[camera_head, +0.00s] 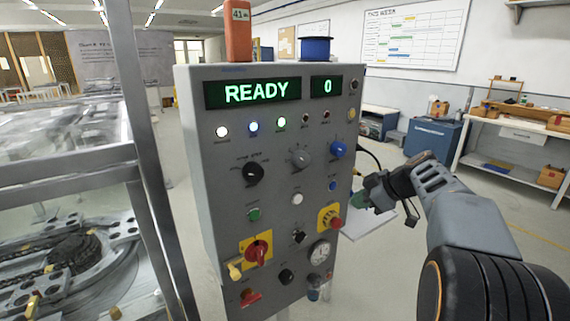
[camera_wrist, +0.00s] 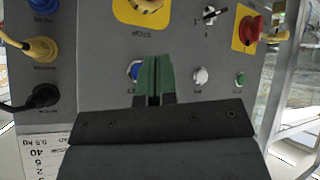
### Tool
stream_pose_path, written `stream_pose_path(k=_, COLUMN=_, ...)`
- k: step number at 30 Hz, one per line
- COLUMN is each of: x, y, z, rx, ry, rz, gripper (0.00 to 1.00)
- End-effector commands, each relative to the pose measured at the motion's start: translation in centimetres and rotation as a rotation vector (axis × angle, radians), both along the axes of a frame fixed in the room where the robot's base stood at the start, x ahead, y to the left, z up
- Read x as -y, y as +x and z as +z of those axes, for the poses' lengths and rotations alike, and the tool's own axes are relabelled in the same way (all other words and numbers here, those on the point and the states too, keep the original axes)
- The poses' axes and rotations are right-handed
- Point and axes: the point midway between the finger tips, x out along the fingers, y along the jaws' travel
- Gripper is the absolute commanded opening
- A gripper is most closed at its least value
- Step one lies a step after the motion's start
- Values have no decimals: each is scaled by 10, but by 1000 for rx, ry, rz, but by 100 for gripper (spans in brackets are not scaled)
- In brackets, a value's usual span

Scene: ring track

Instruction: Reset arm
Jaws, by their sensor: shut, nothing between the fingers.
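My gripper (camera_wrist: 153,77) has green fingers, which are shut with nothing between them in the wrist view. In the head view my arm comes in from the right, and my gripper (camera_head: 362,199) is beside the right edge of a grey control panel. The panel (camera_head: 225,165) has a green display reading READY and a smaller one reading 0. In the wrist view the fingers are in front of the panel face (camera_wrist: 104,84), over a blue button (camera_wrist: 134,70) that they partly hide. I cannot tell whether they touch it.
A glass-walled machine with a metal frame (camera_head: 150,170) stands left of the panel. A yellow cable (camera_wrist: 38,47) and a black cable (camera_wrist: 40,97) plug into the panel. A blue cabinet (camera_head: 430,140) and a workbench (camera_head: 515,150) stand behind at right. Open floor lies between.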

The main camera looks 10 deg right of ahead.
Motion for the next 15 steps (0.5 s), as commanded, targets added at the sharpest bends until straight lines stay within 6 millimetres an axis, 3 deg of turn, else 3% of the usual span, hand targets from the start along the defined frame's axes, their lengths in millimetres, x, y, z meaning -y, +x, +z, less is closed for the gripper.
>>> stream_pose_path(k=4, x=5, y=1, z=-4, rx=-95, ry=76, rz=-143, gripper=0)
stream_pose_path(k=7, x=11, y=-9, z=-33, rx=-268, ry=147, rz=-340, gripper=0)
stream_pose_path(k=11, x=4, y=-42, z=-65, rx=-506, ry=199, rz=-648, gripper=0)
stream_pose_path(k=15, x=-26, y=-89, z=-82, rx=-666, ry=179, rz=-936, gripper=0)
